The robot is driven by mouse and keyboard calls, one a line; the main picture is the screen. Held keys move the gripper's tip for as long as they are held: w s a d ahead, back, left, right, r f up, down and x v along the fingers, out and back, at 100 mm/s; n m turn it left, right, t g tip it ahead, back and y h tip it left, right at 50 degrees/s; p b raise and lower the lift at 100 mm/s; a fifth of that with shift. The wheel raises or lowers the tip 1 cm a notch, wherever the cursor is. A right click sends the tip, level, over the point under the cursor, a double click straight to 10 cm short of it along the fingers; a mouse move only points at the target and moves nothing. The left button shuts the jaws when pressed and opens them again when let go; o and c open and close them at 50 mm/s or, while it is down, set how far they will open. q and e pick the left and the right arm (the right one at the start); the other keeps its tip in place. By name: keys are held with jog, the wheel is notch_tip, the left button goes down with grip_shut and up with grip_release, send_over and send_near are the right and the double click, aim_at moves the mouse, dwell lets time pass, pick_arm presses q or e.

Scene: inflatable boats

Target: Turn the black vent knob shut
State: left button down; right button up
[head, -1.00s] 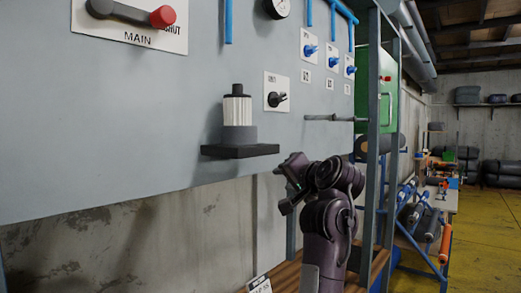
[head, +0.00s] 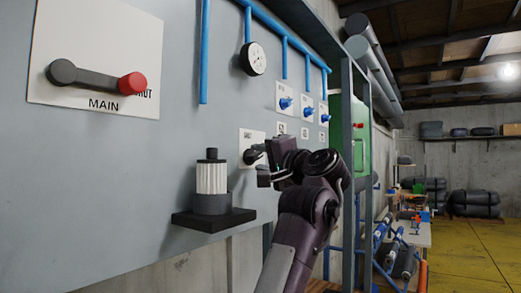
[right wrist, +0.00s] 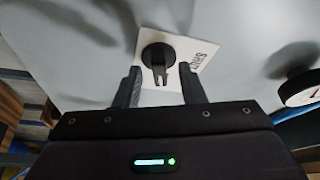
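The black vent knob (head: 254,154) sits on a small white plate (head: 245,137) on the grey panel, partly hidden behind my right gripper in the head view. In the right wrist view the knob (right wrist: 157,54) is round with a narrow grip bar pointing towards the gripper's palm. The white plate there (right wrist: 190,48) carries printed lettering. My right gripper (head: 264,166) is open, facing the panel. In the right wrist view its two fingers (right wrist: 160,77) stand on either side of the knob's bar, with gaps on both sides. I cannot tell exact depth. My left gripper is not in view.
A clear-bodied filter (head: 211,179) stands on a black shelf (head: 213,219) left of the gripper. The red-ended MAIN lever (head: 98,78) is at upper left. A gauge (head: 254,58) and several blue valves (head: 286,103) are above and right. Blue pipes run above.

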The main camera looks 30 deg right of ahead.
jog(key=shift+w, duration=0.4)
jog(key=shift+s, duration=0.1)
grip_shut()
jog(key=shift+w+d+f+n+t+y+b, duration=0.15)
jog(key=shift+n+y+b, duration=1.2)
jog(key=shift+n+b, duration=1.75)
jog(key=shift+d+f+n+t+y+b, duration=0.2)
jog(key=shift+n+y+b, duration=1.1)
jog(key=shift+n+b, duration=1.75)
jog(key=shift+w+d+n+t+y+b, duration=0.1)
jog(key=shift+n+t+y+b, duration=0.15)
jog(key=shift+n+y+b, duration=2)
jog(key=shift+s+n+h+b, duration=0.1)
jog(key=shift+n+h+b, duration=0.6)
jog(key=shift+n+b, duration=0.3)
